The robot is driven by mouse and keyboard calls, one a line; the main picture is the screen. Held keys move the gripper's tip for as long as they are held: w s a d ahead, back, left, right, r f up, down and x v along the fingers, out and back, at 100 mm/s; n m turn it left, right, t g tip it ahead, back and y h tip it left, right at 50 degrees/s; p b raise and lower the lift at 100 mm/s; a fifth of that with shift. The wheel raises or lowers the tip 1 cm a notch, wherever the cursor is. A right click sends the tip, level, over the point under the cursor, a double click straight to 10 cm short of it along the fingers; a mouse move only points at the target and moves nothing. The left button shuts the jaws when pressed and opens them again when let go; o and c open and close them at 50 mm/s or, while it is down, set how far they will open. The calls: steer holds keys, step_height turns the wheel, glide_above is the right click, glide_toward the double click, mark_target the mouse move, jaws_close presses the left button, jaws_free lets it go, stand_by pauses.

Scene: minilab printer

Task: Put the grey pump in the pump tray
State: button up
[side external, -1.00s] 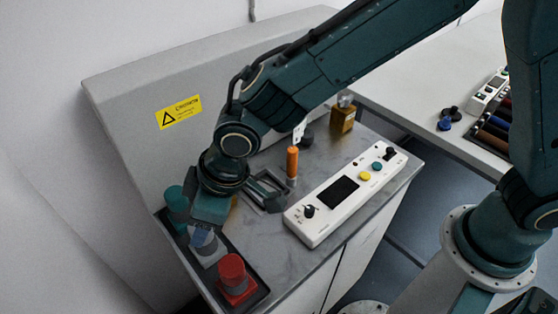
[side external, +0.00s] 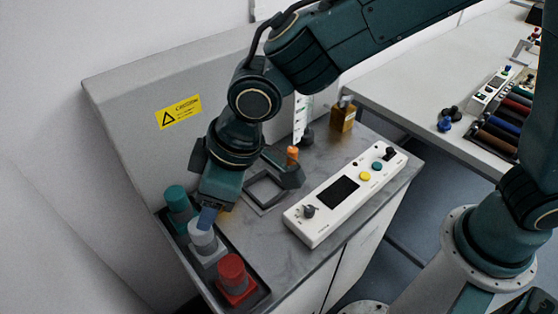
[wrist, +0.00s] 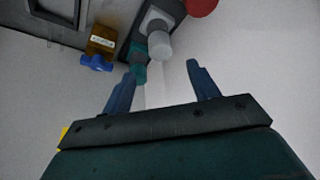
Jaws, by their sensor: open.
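The grey pump (side external: 205,251) stands in the dark pump tray (side external: 262,291), between a teal pump (side external: 178,203) and a red pump (side external: 232,273). My gripper (side external: 207,216) is just above the grey pump's top in the side view; I cannot tell there whether it touches. In the wrist view my gripper (wrist: 160,78) has its blue fingers spread with nothing between them. The grey pump (wrist: 158,42) shows beyond the fingertips, beside the teal pump (wrist: 138,58).
A white control panel (side external: 345,195) lies on the grey worktop. A sloped grey housing (side external: 140,115) rises close behind the tray.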

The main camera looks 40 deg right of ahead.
steer(key=s+d+r+m, duration=0.1)
steer(key=d+r, duration=0.2)
steer(key=d, duration=0.4)
steer(key=d+r+m+t+h, duration=0.1)
steer(key=d+r+m, duration=0.1)
steer(key=d+r, duration=0.35)
steer(key=s+d+r+m, duration=0.1)
steer(key=d+r, duration=0.1)
steer(key=d, duration=0.6)
steer(key=s+d+r+m+t+h, duration=0.1)
steer(key=s+d+m, duration=0.4)
steer(key=s+d, duration=0.9)
steer(key=shift+s+d+h, duration=0.2)
steer(key=shift+h, duration=0.4)
